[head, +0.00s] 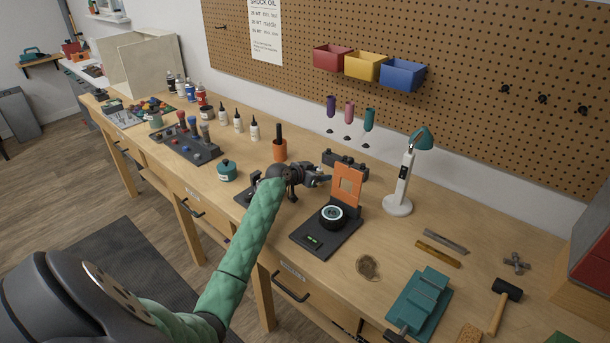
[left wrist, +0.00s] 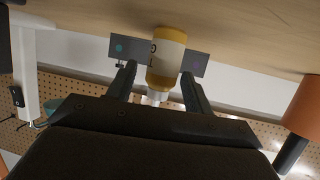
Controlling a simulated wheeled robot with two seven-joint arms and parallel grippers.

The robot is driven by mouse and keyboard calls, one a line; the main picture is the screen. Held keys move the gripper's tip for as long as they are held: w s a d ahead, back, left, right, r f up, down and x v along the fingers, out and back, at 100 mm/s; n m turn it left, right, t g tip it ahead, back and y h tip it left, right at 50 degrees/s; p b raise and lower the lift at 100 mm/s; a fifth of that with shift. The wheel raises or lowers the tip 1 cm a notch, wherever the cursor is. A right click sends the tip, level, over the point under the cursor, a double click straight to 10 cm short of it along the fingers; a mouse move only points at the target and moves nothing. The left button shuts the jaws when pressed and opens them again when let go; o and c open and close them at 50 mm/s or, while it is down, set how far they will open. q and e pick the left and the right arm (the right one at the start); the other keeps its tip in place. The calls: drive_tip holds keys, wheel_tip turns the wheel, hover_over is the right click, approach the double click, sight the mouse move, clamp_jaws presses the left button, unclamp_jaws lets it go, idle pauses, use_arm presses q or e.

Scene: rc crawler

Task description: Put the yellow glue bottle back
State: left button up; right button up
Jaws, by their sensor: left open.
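The yellow glue bottle (left wrist: 167,58) shows in the left wrist view, where the picture is upside down. It has a pale label and a white tip, and stands upright on the table between the fingers of my left gripper (head: 320,180). The fingers are open on either side of it; I cannot tell whether either touches it. In the head view I cannot make out the bottle near the gripper. Several white glue bottles (head: 254,131) stand in a row further back on the left. My right gripper is not in view.
A dark stand (head: 318,240) with a wheel and an orange panel (head: 348,184) is close on the right. A white lamp (head: 398,205) stands further right.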

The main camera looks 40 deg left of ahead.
use_arm(q)
drive_tip(key=shift+s+a, duration=0.2)
drive_tip(key=shift+s, duration=0.2)
drive_tip(key=shift+s+a+r+b, duration=0.1)
drive_tip(key=shift+s+r+b, duration=0.15)
drive_tip(key=shift+s, duration=0.2)
drive_tip(key=b+v, duration=0.3)
drive_tip(key=v, duration=0.6)
drive_tip(key=shift+s+r, duration=0.3)
drive_tip(key=shift+s, duration=0.2)
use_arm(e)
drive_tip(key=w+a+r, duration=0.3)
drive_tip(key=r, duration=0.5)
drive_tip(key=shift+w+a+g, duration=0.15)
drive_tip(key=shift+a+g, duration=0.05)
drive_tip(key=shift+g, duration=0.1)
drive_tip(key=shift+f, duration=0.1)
